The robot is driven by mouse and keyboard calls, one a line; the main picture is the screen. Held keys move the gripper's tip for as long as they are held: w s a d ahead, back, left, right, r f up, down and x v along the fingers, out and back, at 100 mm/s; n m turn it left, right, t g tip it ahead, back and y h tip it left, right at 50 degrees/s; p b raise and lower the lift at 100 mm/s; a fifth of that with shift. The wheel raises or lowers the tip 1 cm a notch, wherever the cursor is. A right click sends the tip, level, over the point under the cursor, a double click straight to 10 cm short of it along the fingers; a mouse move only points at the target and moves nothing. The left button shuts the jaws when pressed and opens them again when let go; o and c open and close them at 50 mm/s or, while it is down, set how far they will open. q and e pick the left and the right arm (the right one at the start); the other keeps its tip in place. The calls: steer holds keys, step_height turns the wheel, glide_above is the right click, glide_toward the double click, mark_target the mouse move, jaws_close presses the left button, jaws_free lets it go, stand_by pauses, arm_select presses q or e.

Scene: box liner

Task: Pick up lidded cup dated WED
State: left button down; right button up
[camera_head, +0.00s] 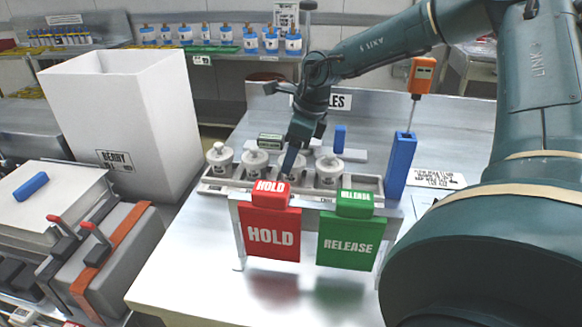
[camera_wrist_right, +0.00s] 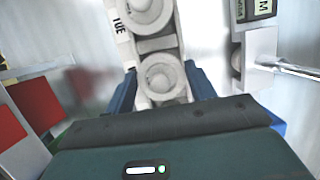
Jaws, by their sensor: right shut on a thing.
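Several pale grey lidded cups stand in a row in a grey rack (camera_head: 371,184) on the steel table. My right gripper (camera_head: 291,160) reaches down over the row, around a cup near its middle. In the right wrist view its blue fingers (camera_wrist_right: 162,90) sit on both sides of that lidded cup (camera_wrist_right: 160,77), shut on it. The neighbouring cup (camera_wrist_right: 146,12) stands beside a TUE label (camera_wrist_right: 119,25). The label by the held cup is mostly hidden and I cannot read its day. My left gripper is not in view.
A red HOLD sign (camera_head: 270,236) and a green RELEASE sign (camera_head: 345,243) stand in front of the rack. A blue holder (camera_head: 400,165) with an orange-topped tool stands to the right. A tall white bin (camera_head: 125,120) stands left. The table's front is clear.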

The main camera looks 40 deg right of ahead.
steer(key=shift+c, duration=0.4)
steer(key=shift+r, duration=0.25)
steer(key=shift+r+p, duration=2.4)
steer(key=shift+r, duration=1.9)
